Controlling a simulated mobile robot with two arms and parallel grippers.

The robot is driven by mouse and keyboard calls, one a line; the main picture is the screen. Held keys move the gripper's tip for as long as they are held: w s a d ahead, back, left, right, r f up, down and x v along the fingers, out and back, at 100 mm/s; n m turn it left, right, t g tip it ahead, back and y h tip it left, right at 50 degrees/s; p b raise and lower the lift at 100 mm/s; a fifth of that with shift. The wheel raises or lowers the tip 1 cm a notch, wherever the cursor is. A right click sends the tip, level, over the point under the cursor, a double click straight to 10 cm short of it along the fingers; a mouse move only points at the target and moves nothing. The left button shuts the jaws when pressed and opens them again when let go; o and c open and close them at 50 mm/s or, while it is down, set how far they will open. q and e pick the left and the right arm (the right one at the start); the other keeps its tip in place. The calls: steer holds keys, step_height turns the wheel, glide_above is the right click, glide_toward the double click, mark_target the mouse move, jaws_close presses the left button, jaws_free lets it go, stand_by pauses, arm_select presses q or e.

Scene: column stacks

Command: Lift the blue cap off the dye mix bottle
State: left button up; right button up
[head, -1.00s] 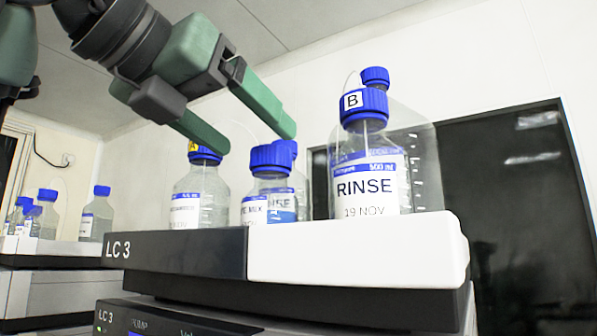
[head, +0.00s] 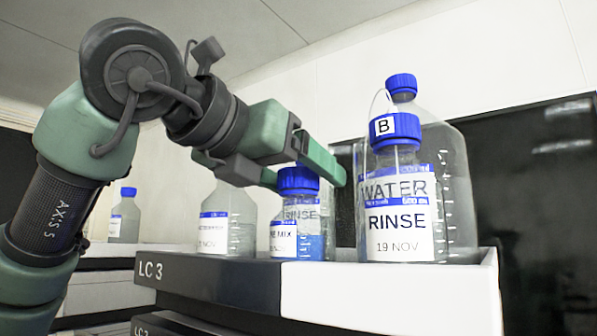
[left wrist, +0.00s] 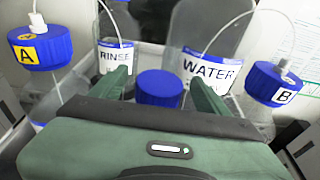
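The dye mix bottle (head: 315,246) stands on the LC 3 tray, with blue liquid and a label partly reading "MIX". Its blue cap (head: 298,180) is on the bottle and also shows in the left wrist view (left wrist: 160,87). My left gripper (head: 306,177) is open, its green fingers at cap height on either side of the cap. In the left wrist view its fingers (left wrist: 159,78) flank the cap with a gap on each side, so it holds nothing. My right gripper is not in view.
The clear rinse bottle with cap B (head: 394,130) stands close on the right, a larger water bottle (head: 455,185) behind it. Another bottle (head: 240,215) is on the left; cap A (left wrist: 40,48) shows in the wrist view. Thin tubes run from caps A and B. The tray (head: 215,280) has a raised edge.

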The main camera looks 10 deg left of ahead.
arm_select(q)
steer(key=c, duration=1.2)
steer(key=shift+r, duration=0.1)
steer(key=shift+r, duration=4.9)
